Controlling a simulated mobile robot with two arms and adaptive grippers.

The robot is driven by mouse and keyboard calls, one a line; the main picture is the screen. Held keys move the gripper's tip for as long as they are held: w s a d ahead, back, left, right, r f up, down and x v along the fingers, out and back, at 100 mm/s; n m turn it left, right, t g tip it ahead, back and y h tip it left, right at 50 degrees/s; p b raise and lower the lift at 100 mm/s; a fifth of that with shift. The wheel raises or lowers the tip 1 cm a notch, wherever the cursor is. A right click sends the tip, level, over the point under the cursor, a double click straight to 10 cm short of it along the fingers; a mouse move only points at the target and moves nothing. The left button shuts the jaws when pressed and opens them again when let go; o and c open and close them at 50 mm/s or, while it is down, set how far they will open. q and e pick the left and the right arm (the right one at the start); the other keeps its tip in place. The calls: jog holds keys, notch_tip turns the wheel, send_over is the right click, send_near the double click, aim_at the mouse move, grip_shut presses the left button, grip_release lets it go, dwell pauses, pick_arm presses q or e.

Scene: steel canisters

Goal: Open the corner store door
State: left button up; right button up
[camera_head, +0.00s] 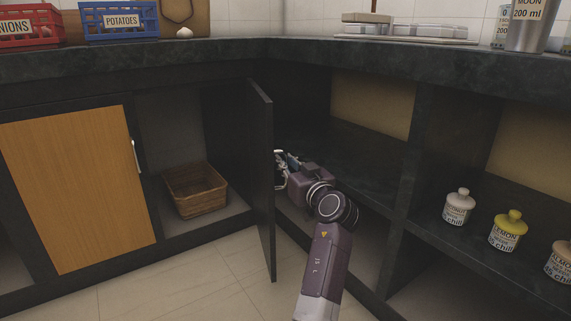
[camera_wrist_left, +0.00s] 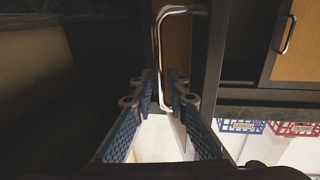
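The corner store door (camera_head: 262,180) is a dark panel standing open, swung out from the corner cabinet and seen nearly edge-on in the head view. My left gripper (camera_head: 283,168) is on its right side, partly hidden by my wrist. In the left wrist view, the silver door handle (camera_wrist_left: 158,45) runs down between the fingers of my left gripper (camera_wrist_left: 164,84). The fingertips are close together on either side of the handle bar and look shut on it. The exact contact is small and dark. My right gripper is in neither view.
An orange-wood door (camera_head: 70,185) with a silver handle is at the left. A wicker basket (camera_head: 195,190) sits in the open compartment. Lidded jars (camera_head: 508,230) stand on the right shelf. Red (camera_head: 30,28) and blue (camera_head: 118,22) crates are on the counter. Floor is clear left of the door.

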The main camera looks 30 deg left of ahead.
aim_at(281, 152)
pick_arm(q)
jog(key=r, duration=0.8)
jog(key=shift+w+a+r, duration=0.1)
jog(key=shift+w+r, duration=0.1)
jog(key=shift+r, duration=0.2)
jog(key=shift+a+r, duration=0.3)
jog(key=shift+r, duration=0.15)
jog(key=f+g, duration=0.1)
jog(key=f, duration=0.1)
jog(key=s+f, duration=0.1)
jog(key=f, duration=0.1)
jog(key=s+f+g, duration=0.1)
jog(key=f, duration=0.1)
jog(key=shift+s+a+n+g+h, duration=0.1)
jog(key=shift+a+n+g+h, duration=0.2)
jog(key=shift+n+h, duration=0.1)
jog(key=shift+d+f, duration=0.15)
jog(key=shift+d, duration=0.3)
jog(key=w+d, duration=0.1)
jog(key=d, duration=0.7)
jog(key=shift+w+d+f, duration=0.2)
jog(key=shift+w+f, duration=0.1)
jog(key=shift+f, duration=0.05)
jog(key=shift+p, duration=0.3)
